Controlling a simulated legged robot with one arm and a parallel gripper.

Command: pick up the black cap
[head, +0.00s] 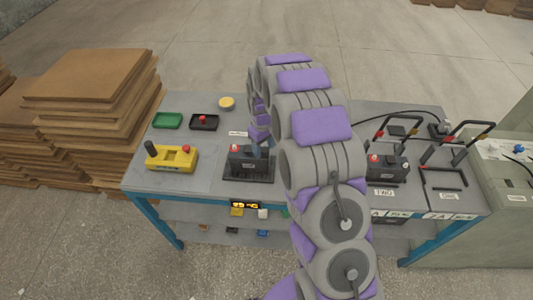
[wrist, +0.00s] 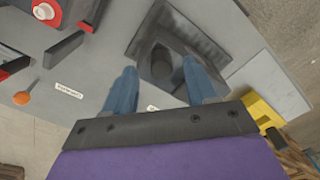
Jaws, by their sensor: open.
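In the head view, my gripper (head: 263,143) is over the right part of the middle battery (head: 246,161), which has a red cap (head: 238,147) on its left. In the wrist view, my gripper (wrist: 160,68) is open, with two blue fingers apart. A dark round piece (wrist: 160,62), which looks like a black cap, shows between the fingertips; I cannot tell if they touch it. The head view hides this spot behind the gripper. A black knob-like piece (head: 150,147) also stands on the left of the yellow block (head: 173,159).
A green tray (head: 167,120), a black tray (head: 204,122) with a red piece and a yellow round item (head: 227,103) lie at the back left. A second battery (head: 387,168) and black frames (head: 443,178) stand at the right. Brown boards (head: 92,82) are stacked left of the table.

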